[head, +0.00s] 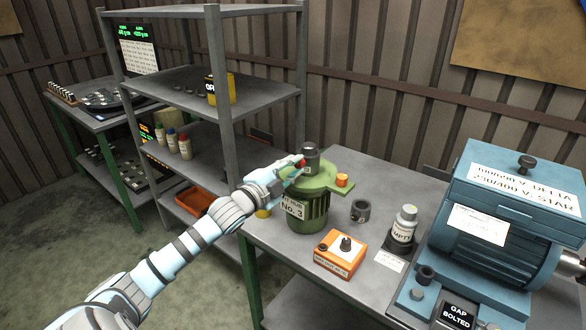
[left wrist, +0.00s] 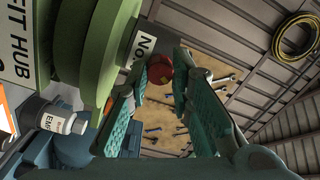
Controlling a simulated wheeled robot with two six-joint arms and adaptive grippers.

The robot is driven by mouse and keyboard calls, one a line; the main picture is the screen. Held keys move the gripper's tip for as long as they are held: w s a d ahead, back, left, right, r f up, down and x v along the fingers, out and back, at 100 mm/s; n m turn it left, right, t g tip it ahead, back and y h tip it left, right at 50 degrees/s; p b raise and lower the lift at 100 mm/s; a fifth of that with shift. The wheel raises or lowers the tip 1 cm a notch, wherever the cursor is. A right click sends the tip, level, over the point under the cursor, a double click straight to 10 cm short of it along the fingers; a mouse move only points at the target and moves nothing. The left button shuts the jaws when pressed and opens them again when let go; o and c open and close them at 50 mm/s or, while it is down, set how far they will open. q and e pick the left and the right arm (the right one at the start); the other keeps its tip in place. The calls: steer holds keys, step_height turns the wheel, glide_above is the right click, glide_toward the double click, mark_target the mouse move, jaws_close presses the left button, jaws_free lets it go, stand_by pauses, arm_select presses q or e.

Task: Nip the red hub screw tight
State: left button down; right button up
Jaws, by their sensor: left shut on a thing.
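The red hub screw (head: 301,162) shows as a small red spot on the side of the dark grey hub (head: 311,158). The hub stands upright on top of the green stand (head: 306,212) labelled No. 3. My left gripper (head: 287,174) reaches in from the left at the hub's side. In the left wrist view the round red screw head (left wrist: 160,73) sits between the teal fingertips, and my left gripper (left wrist: 162,66) is shut on it. How deep the screw sits is hidden. My right gripper is not in view.
On the grey bench (head: 385,285) are an orange box with a black knob (head: 341,254), a dark collar (head: 360,211) and a labelled bottle (head: 404,224). A blue machine (head: 510,225) fills the right. A grey shelf rack (head: 222,110) stands behind my left arm.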

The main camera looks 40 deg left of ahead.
arm_select(q)
steer(key=c, duration=1.7)
jaws_free()
steer(key=shift+w+a, duration=0.1)
steer(key=shift+w, duration=0.05)
